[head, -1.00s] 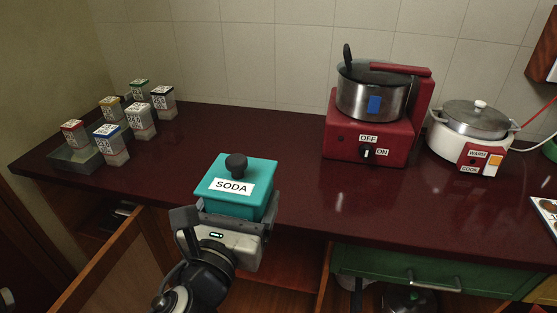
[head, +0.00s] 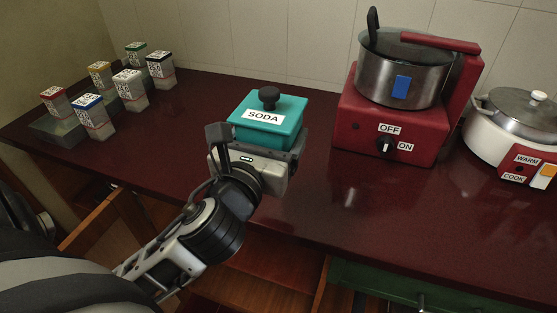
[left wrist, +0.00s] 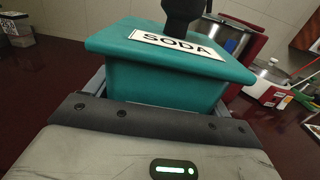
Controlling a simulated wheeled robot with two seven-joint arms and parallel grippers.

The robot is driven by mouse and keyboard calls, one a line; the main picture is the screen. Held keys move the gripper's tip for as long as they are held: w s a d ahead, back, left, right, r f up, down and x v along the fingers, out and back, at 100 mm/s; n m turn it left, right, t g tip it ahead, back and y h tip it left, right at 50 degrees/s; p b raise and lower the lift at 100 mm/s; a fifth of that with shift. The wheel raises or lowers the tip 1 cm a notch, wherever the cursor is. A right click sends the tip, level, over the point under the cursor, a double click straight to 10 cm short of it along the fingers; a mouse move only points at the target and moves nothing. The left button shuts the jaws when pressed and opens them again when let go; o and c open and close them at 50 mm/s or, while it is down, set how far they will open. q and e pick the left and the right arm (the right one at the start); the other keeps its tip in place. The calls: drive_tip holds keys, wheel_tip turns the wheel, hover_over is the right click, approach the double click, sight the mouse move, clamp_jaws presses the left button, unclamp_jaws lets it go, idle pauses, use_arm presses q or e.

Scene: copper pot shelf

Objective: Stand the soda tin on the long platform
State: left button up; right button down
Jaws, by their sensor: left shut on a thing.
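The soda tin (head: 268,121) is a teal box with a black knob and a white SODA label. It is upright, above the dark red counter in the head view; whether its base touches the counter is hidden. My left gripper (head: 257,148) is shut on it from the front, a finger on each side. In the left wrist view the tin (left wrist: 160,75) fills the space between the fingers. I cannot pick out a long platform for certain in these frames. My right gripper is not in view.
A red cooker (head: 385,120) with a steel pot (head: 405,72) and a white cooker (head: 510,135) stand to the right. The counter (head: 200,100) is clear between jars and tin. A wooden door hangs open below.

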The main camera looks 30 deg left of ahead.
use_arm(q)
drive_tip(key=w, duration=0.1)
drive_tip(key=w+a+f, duration=0.1)
drive_tip(key=w+a+f+p, duration=0.1)
drive_tip(key=shift+w+a, duration=0.1)
drive_tip(key=shift+w, duration=0.25)
drive_tip(key=w+a+f+b, duration=0.1)
drive_tip(key=f, duration=0.1)
drive_tip(key=w+f+b, duration=0.1)
drive_tip(key=w+f, duration=0.1)
drive_tip(key=f, duration=0.1)
drive_tip(key=w+a+f, duration=0.1)
drive_tip(key=w+f, duration=0.1)
drive_tip(key=f, duration=0.1)
drive_tip(key=shift+a+f+b, duration=0.2)
drive_tip(key=shift+a+b, duration=0.15)
drive_tip(key=shift+b, duration=0.05)
drive_tip(key=shift+f, duration=0.35)
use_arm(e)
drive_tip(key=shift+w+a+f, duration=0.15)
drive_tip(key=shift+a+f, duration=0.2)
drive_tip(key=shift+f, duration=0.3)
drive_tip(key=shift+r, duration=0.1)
